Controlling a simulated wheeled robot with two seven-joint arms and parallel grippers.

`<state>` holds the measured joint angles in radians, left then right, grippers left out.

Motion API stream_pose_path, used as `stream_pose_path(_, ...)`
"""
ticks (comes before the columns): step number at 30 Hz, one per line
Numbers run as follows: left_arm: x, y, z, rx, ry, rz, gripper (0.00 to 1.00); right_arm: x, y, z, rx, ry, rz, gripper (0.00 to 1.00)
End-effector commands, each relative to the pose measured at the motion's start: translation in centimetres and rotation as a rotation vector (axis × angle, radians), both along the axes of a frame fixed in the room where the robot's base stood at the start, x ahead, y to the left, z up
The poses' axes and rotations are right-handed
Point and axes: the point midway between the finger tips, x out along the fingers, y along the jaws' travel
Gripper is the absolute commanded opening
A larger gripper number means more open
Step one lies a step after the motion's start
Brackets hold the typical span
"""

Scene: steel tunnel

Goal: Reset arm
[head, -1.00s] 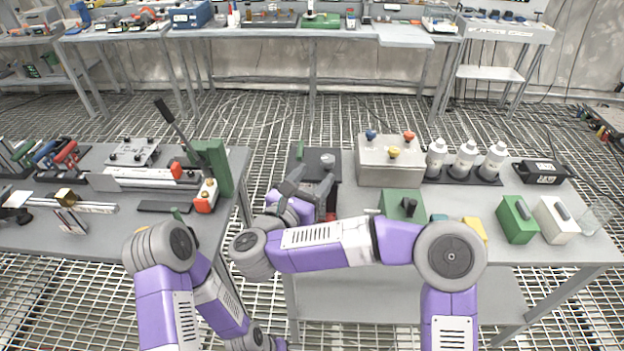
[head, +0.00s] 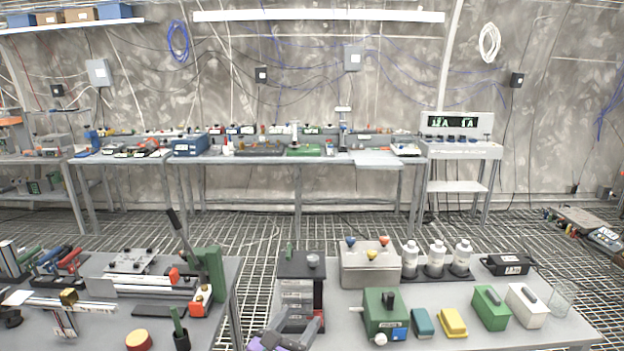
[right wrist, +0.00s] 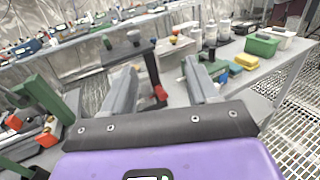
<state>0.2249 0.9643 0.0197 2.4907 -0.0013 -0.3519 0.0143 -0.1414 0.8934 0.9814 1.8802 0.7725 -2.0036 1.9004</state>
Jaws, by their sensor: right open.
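My right gripper (head: 290,328) shows at the bottom edge of the head view, at the front left of the right-hand table (head: 350,328). Its grey fingers are apart with nothing between them. In the right wrist view the two fingers of the right gripper (right wrist: 162,88) stand spread, pointing toward a black-topped stand (right wrist: 128,50) with a red part. That stand (head: 301,265) is also just beyond the gripper in the head view. Most of my right arm is below the head view. My left gripper is not in view.
The right table holds a grey box with coloured knobs (head: 370,265), white bottles (head: 436,258), a green device (head: 385,313) and small coloured boxes. The left table (head: 100,335) carries a lever tool (head: 185,250) and a green block (head: 211,272). A gap of grating separates the tables.

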Motion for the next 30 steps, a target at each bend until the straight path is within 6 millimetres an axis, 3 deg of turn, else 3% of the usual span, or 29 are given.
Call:
stream_pose_path(5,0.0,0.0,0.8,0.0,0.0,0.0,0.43,2.2,0.4,-3.0,-0.237,0.091,0.118,0.59)
stream_pose_path(11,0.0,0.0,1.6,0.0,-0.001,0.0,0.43,4.2,0.9,-7.8,-0.563,0.217,0.288,0.59)
stream_pose_path(14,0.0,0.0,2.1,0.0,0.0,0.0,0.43,4.7,0.8,-11.3,-0.769,0.297,0.401,0.59)
stream_pose_path(17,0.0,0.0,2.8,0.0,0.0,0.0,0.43,4.5,0.2,-16.3,-1.028,0.396,0.559,0.59)
stream_pose_path(20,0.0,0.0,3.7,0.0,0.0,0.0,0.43,2.5,-1.3,-22.9,-1.343,0.509,0.794,0.59)
stream_pose_path(24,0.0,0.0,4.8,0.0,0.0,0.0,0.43,-3.4,-4.4,-31.4,-1.719,0.597,1.19,0.59)
stream_pose_path(27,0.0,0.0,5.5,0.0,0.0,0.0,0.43,-8.9,-7.0,-35.7,-1.905,0.589,1.49,0.59)
stream_pose_path(30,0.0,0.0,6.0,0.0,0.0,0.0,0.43,-14.5,-9.4,-38.4,-2.014,0.529,1.764,0.59)
